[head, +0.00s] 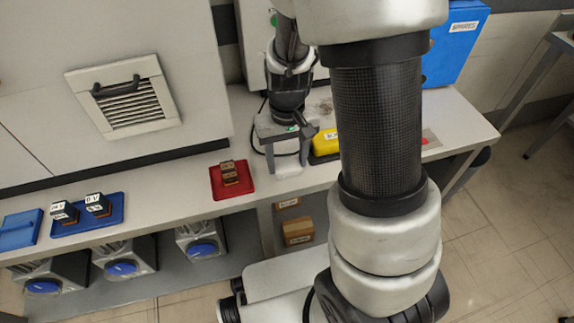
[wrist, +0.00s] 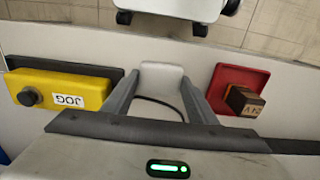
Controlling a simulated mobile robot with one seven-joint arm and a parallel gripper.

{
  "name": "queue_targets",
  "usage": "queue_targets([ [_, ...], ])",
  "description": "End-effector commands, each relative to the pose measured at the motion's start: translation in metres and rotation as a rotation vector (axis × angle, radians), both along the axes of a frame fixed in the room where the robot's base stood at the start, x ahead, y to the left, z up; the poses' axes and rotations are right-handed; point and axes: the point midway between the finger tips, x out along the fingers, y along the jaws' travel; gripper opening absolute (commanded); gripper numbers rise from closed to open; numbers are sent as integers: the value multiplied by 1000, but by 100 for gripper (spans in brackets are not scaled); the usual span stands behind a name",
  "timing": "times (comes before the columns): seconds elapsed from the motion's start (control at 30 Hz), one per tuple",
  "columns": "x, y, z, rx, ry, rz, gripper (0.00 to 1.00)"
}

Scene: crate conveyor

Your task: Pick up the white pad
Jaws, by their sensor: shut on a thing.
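The white pad (head: 289,171) is a small light block at the worktop in the head view, at the tips of my gripper (head: 288,165). In the wrist view the white pad (wrist: 162,76) sits between the two grey fingertips of my gripper (wrist: 161,84), one on each side. My gripper points down and is shut on the pad. Whether the pad touches the worktop or is just above it I cannot tell.
A yellow JOG box (wrist: 62,90) with a black knob stands left of the fingers in the wrist view. A red tray (wrist: 238,77) with dark blocks is on the right. A blue tray (head: 113,213) holds two labelled blocks. A dark cable loops by the gripper.

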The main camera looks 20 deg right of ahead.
Motion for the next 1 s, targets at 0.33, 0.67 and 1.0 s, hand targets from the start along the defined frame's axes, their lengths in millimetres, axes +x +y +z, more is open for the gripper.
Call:
queue_targets([
  [0.33, 2, 0, 40, 1, -6, 0, 31],
  [0.67, 1, 0, 94, 1, -3, 0, 31],
  [1.0, 0, 0, 100, 0, 0, 0, 31],
])
